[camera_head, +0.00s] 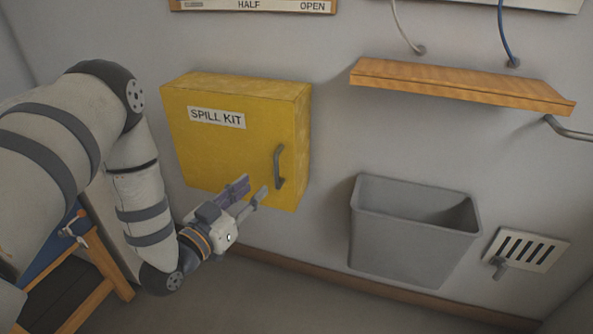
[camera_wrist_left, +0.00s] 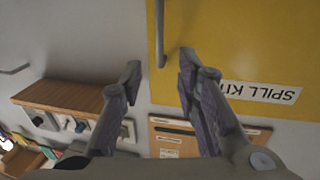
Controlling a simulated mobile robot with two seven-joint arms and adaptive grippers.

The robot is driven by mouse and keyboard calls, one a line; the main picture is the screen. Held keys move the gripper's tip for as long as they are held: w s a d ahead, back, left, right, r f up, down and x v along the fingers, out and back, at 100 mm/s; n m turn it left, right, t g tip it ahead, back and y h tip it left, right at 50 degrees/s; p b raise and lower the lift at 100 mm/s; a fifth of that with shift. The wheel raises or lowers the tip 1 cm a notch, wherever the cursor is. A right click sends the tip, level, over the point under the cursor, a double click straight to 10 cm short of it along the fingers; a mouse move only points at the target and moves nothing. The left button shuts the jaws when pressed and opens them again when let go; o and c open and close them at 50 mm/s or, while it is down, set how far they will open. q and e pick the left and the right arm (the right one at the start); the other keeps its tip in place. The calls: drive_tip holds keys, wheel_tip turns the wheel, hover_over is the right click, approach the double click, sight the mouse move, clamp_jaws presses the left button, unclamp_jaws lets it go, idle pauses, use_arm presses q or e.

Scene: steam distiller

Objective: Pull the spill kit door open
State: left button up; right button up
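The spill kit (camera_head: 225,150) is a yellow wall box with its labelled door shut. A grey vertical bar handle (camera_head: 279,167) is on the right side of the door. My left gripper (camera_head: 255,188) is open in front of the door's lower right part, a little left of and below the handle. In the left wrist view, the handle (camera_wrist_left: 160,35) shows above the gap between the open fingers (camera_wrist_left: 160,66), and nothing is between the fingertips. Whether a finger touches the door cannot be told. My right gripper is in neither view.
A wooden shelf (camera_head: 460,86) is on the wall to the right. A grey bin (camera_head: 405,245) stands below it, beside a wall vent (camera_head: 525,250). A wooden stand (camera_head: 105,265) is at the lower left, behind my left arm. The floor before the box is clear.

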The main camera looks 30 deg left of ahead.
sight(275, 168)
use_arm(q)
drive_tip(key=w+b, duration=0.1)
drive_tip(key=w, duration=0.9)
drive_tip(key=shift+a+b, duration=0.2)
drive_tip(key=shift+b, duration=0.1)
clamp_jaws()
